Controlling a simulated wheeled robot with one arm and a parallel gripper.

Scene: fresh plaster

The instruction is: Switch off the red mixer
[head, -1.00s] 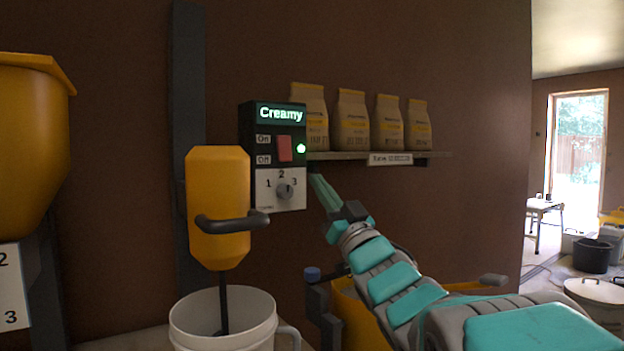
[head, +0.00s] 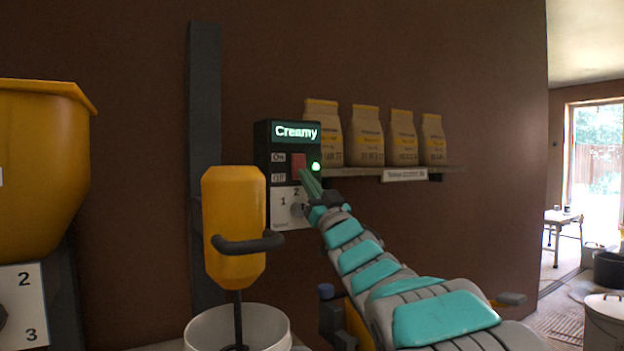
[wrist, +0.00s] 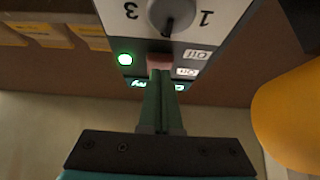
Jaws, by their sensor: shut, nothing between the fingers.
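The mixer (head: 233,228) is yellow, not red, with a dark handle, and hangs over a white bucket. Beside it is a black control box (head: 264,146) whose lit display (head: 296,132) reads "Creamy". A green lamp (head: 316,166) glows on it. A red rocker switch (head: 299,162) sits beside the labels On (upper) and Off (lower); it also shows in the wrist view (wrist: 160,62). A dial (wrist: 171,14) is below the switch. My gripper (head: 306,174) is shut and empty, its tips at the switch's lower part; I cannot tell whether they touch. The tips partly hide the switch.
A shelf (head: 455,170) with several paper bags (head: 367,136) is right of the box. The white bucket (head: 199,332) stands below the mixer. Another yellow vessel (head: 40,170) is at the far left. The room is open at right.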

